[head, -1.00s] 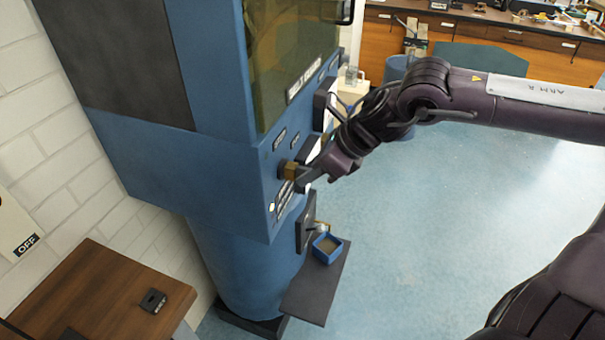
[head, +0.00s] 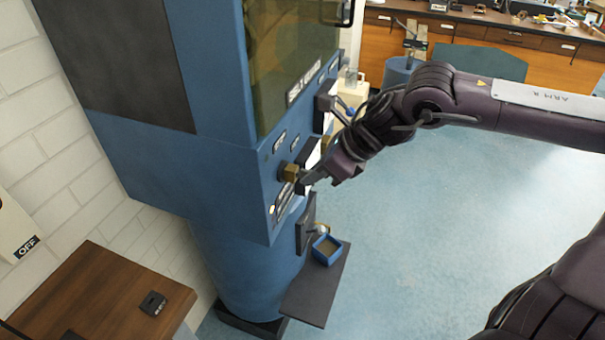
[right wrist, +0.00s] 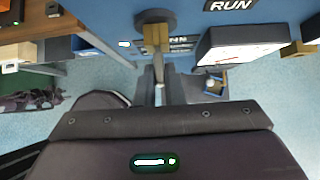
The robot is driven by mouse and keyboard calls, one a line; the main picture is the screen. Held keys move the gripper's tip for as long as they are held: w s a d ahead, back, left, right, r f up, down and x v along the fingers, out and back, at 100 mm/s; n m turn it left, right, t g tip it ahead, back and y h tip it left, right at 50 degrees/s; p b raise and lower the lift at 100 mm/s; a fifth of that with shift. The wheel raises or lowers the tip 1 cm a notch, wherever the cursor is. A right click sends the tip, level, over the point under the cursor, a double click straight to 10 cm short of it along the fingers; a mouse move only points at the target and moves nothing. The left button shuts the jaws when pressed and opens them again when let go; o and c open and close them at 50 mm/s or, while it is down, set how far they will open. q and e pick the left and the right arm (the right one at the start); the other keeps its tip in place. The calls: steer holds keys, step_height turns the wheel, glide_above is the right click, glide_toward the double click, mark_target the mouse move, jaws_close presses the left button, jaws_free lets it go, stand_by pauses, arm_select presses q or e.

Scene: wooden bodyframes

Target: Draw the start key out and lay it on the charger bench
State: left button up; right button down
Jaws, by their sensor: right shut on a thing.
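A brass lock fitting (head: 289,172) sticks out of the blue machine's front panel. My right gripper (head: 308,180) is in front of it, a little to the right. In the right wrist view the brass fitting (right wrist: 155,38) sits on a dark round base. My right gripper (right wrist: 160,92) is shut on the start key (right wrist: 158,70), a thin grey metal piece lined up with the fitting. I cannot tell whether its tip is still inside. A brown wooden bench (head: 75,290) with a small black device (head: 152,302) stands at lower left; no label names it as the charger bench. My left gripper is out of view.
The blue machine (head: 170,165) stands between the wooden bench and my right arm. A dark shelf (head: 312,295) with a blue tray (head: 327,238) juts out below the panel. The blue floor (head: 440,220) to the right is clear. Another workbench (head: 480,20) is at the back.

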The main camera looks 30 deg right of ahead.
steer(key=shift+s+d, duration=0.15)
steer(key=shift+s, duration=0.05)
steer(key=s+d+p, duration=0.1)
steer(key=s+p, duration=0.1)
steer(key=p, duration=0.1)
steer(key=shift+d, duration=0.35)
stand_by(0.3)
